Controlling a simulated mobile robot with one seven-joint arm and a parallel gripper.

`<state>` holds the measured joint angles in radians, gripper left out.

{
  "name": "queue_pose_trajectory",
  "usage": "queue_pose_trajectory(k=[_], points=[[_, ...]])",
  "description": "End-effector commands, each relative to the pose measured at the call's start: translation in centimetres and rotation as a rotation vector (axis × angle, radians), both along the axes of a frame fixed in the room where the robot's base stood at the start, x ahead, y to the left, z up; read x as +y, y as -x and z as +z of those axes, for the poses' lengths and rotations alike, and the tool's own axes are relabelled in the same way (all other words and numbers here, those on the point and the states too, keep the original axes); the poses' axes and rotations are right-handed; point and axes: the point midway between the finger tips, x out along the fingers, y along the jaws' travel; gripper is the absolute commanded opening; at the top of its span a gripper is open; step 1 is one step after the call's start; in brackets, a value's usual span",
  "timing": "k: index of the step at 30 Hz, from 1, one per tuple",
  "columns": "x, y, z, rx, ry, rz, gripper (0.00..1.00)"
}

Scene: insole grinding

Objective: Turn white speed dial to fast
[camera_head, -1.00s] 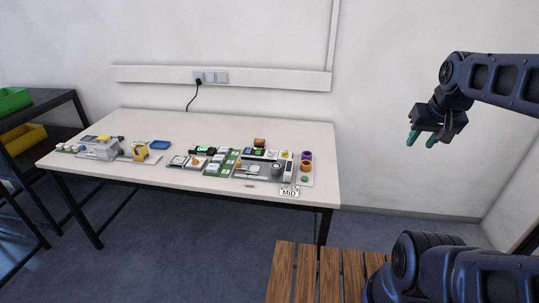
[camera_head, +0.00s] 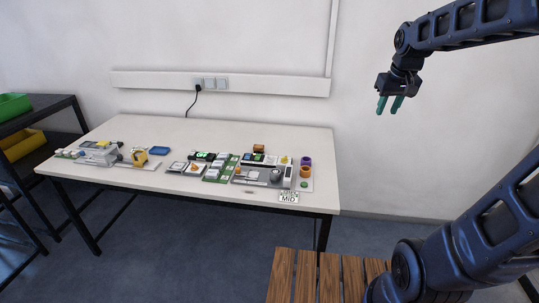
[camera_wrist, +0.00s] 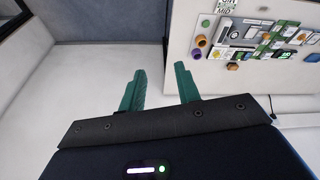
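My gripper (camera_head: 389,106) is in the air at the upper right of the head view, to the right of the table and well apart from it. Its two green fingers are spread, and the wrist view shows nothing between them (camera_wrist: 160,72). A row of small devices stands on the white table. Near its right end is a round grey knob (camera_head: 276,175). A small card reading "MID" (camera_head: 288,197) lies at the front edge. I cannot make out which part is the white speed dial at this size. The card also shows upside down in the wrist view (camera_wrist: 226,9).
The white table (camera_head: 150,187) has clear room behind the devices. A wooden slatted surface (camera_head: 305,285) is at the front. A dark shelf with green (camera_head: 14,105) and yellow (camera_head: 22,144) bins stands at the left. A wall socket strip (camera_head: 140,80) runs behind the table.

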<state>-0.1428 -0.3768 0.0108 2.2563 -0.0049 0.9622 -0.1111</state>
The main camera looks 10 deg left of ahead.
Motion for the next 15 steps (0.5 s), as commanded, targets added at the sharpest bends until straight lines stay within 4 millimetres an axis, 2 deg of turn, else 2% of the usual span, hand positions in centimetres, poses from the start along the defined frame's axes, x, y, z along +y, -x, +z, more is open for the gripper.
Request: queue_pose_trajectory(k=[1, 8, 15], points=[[0.8, -1.4, -0.1, 0.011, 0.004, 0.021, 0.33], [4.6, -7.3, -0.7, 0.047, 0.025, 0.122, 0.33], [9.2, -13.1, -2.4, 0.085, 0.046, 0.227, 0.33]])
